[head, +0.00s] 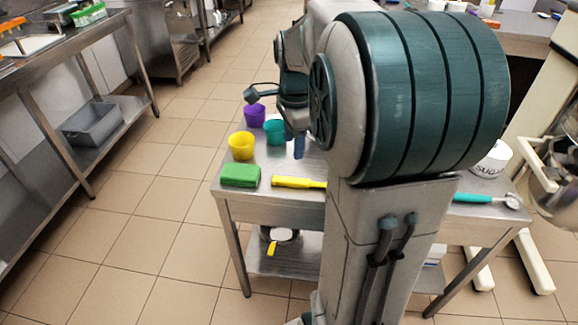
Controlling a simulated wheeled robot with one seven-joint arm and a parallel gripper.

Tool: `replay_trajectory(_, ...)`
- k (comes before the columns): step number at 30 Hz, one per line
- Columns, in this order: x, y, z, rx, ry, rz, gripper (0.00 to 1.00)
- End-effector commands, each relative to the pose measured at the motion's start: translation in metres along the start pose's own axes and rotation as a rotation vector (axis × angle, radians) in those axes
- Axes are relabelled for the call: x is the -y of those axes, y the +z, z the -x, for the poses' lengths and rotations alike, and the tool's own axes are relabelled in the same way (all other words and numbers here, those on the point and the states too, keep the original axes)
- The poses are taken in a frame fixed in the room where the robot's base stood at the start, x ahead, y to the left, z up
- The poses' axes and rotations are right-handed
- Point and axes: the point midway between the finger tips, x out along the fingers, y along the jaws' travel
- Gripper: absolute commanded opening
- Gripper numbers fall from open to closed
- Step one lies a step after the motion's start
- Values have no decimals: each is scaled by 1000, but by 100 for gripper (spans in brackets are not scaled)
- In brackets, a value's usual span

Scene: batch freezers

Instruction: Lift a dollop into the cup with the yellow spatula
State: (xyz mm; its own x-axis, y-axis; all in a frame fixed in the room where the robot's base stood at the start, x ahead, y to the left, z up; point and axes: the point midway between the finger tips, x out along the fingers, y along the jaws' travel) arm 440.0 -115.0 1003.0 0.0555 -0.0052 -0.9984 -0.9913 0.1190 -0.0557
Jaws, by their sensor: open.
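A flat yellow tool (298,182), likely the yellow spatula, lies on the steel table (235,212); its right end is hidden behind my arm. Three cups stand at the table's left side: a purple cup (254,115), a yellow cup (241,146) and a teal cup (274,131). I cannot tell which cup is meant, and their insides are too small to read. My gripper (298,146) is open, pointing down just right of the teal cup and above the yellow tool's far side. It looks empty, though my arm hides much of it. No dollop is discernible.
A green block (240,176) lies in front of the yellow cup. A white sugar tub (493,159) and a teal-handled scoop (487,198) are at the table's right. A pot (282,235) sits on the lower shelf. Open tiled floor lies left.

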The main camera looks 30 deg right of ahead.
Motion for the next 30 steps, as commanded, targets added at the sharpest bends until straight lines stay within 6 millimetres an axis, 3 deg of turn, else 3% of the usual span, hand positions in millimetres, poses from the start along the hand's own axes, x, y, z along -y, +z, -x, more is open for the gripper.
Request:
replay_trajectory(1, 10, -10, -15, -2, 14, -107, 47)
replay_trajectory(3, 20, -20, -23, -5, 31, -236, 47)
replay_trajectory(9, 35, -37, -36, -13, 53, -446, 47)
replay_trajectory(14, 36, -39, -55, -15, 60, -479, 47)
replay_trajectory(21, 32, -39, -102, -15, 58, -476, 47)
replay_trajectory(30, 31, -40, -127, -15, 56, -476, 47)
